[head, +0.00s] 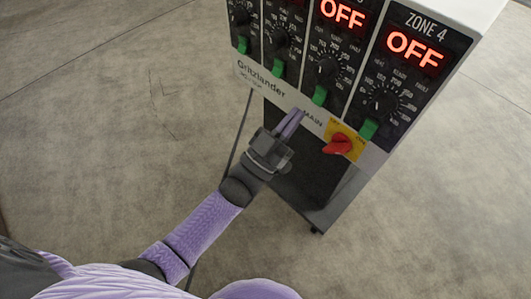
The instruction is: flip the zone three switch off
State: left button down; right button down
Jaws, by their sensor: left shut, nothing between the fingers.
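The zone three switch (320,95) is a green rocker at the bottom of the third panel from the left. The display above it, partly cut by the top edge, reads OFF in red. My left gripper (300,113) is shut and empty. Its purple fingers point up toward the panel, with the tips just below and left of the zone three switch in the picture. I cannot tell whether they touch the panel. My right gripper is not in view.
The zone four panel (408,70) also reads OFF and has its own green switch (369,129). A red main knob (338,144) on a yellow plate sits below right of my gripper. Two more green switches (278,68) (243,44) are to the left. The concrete floor is clear.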

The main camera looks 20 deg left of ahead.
pick_arm(q)
jog(key=s+a+f, duration=0.2)
jog(key=s+f, duration=0.3)
jog(key=f, duration=0.2)
jog(key=shift+a+b, duration=0.25)
jog(key=shift+b, duration=0.05)
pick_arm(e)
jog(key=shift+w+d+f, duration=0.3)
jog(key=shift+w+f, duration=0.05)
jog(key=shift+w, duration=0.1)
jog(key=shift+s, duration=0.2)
pick_arm(q)
jog(key=shift+s, duration=0.1)
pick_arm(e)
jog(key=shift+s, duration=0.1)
